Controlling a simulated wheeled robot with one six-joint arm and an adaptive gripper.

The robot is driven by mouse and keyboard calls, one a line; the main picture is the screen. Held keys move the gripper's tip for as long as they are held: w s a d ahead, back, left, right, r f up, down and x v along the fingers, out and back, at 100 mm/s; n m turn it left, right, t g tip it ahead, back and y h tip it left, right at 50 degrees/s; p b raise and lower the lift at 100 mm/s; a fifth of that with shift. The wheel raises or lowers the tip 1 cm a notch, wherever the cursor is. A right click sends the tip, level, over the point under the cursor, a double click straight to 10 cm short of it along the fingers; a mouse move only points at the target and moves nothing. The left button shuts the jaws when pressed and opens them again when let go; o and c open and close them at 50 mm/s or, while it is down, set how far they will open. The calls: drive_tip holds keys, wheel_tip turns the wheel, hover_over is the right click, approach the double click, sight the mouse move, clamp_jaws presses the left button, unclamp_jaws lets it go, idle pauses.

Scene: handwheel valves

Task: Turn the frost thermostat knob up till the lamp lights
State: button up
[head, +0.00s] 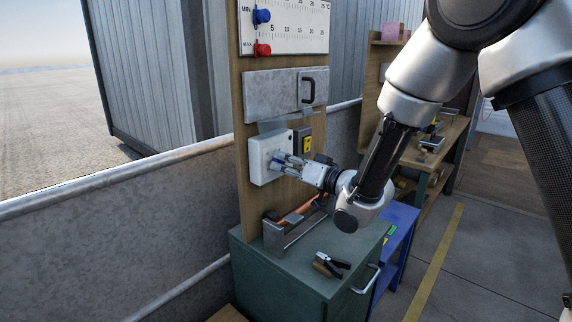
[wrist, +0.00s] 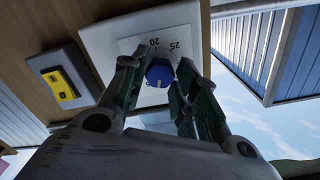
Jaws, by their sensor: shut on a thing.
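The thermostat is a white box (head: 262,155) on the wooden board in the head view. In the wrist view its white face (wrist: 100,45) carries a scale with 20 and 25 readable. A blue knob (wrist: 160,72) with a pale pointer line sits between my fingers. My gripper (wrist: 158,82) is shut on the knob, one finger on each side of it. In the head view my gripper (head: 282,161) reaches the box from the right and covers most of the knob. I make out no lit lamp on the box; part of its face is hidden by my fingers.
A yellow-and-black switch plate (head: 305,143) is right beside the box; it also shows in the wrist view (wrist: 60,85). A grey panel with a black handle (head: 308,91) is above. Below, a green cabinet (head: 300,262) bears a metal tray (head: 290,232) and pliers (head: 332,264).

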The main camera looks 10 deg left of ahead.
drive_tip(key=o, duration=0.5)
drive_tip(key=shift+m, duration=0.6)
drive_tip(key=o, duration=0.3)
drive_tip(key=shift+o, duration=0.2)
drive_tip(key=shift+d, duration=0.1)
drive_tip(key=shift+v, duration=2.95)
